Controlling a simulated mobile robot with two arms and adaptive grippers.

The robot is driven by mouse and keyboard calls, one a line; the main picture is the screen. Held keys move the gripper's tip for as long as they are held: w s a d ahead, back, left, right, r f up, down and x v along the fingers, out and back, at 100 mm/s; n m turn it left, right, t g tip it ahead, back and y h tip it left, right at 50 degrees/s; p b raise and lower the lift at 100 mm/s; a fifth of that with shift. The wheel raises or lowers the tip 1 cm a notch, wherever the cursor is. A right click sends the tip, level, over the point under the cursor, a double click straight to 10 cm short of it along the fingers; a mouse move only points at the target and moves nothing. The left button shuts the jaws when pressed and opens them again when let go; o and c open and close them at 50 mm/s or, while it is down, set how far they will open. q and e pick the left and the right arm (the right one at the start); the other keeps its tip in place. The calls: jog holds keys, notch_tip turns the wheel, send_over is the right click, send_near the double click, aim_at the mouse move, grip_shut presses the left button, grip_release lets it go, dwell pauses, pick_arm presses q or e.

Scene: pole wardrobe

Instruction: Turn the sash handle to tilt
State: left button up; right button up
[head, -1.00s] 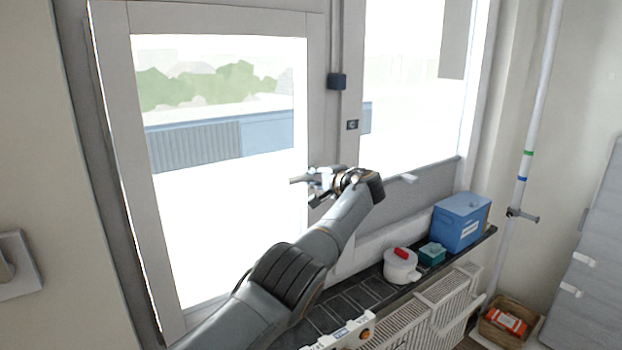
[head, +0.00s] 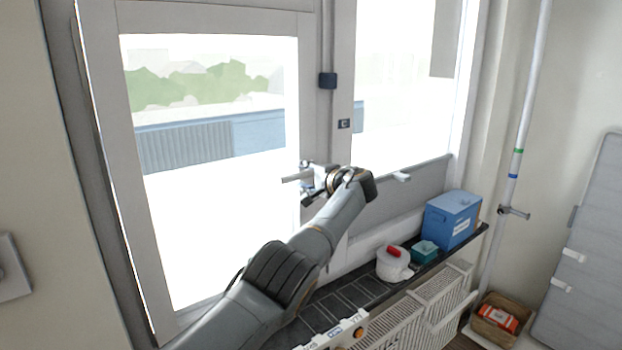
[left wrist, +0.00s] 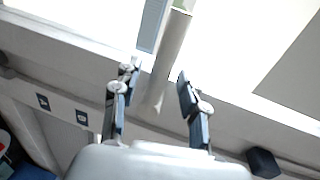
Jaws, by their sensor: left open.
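The sash handle (head: 291,179) is a pale grey lever on the right stile of the left window sash (head: 306,80). In the head view it lies roughly level, its free end to the left; its base is hidden behind my gripper. My left gripper (head: 307,183) is at the handle, fingers spread above and below it. In the left wrist view the handle (left wrist: 172,48) runs between the two open fingers of my left gripper (left wrist: 157,75), with gaps visible on both sides. The sash looks closed. My right gripper is not in view.
Below the window is a dark sill (head: 345,304) over a white radiator (head: 405,307). On it stand a white pot with a red top (head: 393,265), a teal box (head: 425,252) and a blue box (head: 453,219). A white pole (head: 518,150) stands at right.

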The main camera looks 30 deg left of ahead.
pick_arm(q)
jog(key=v, duration=1.2)
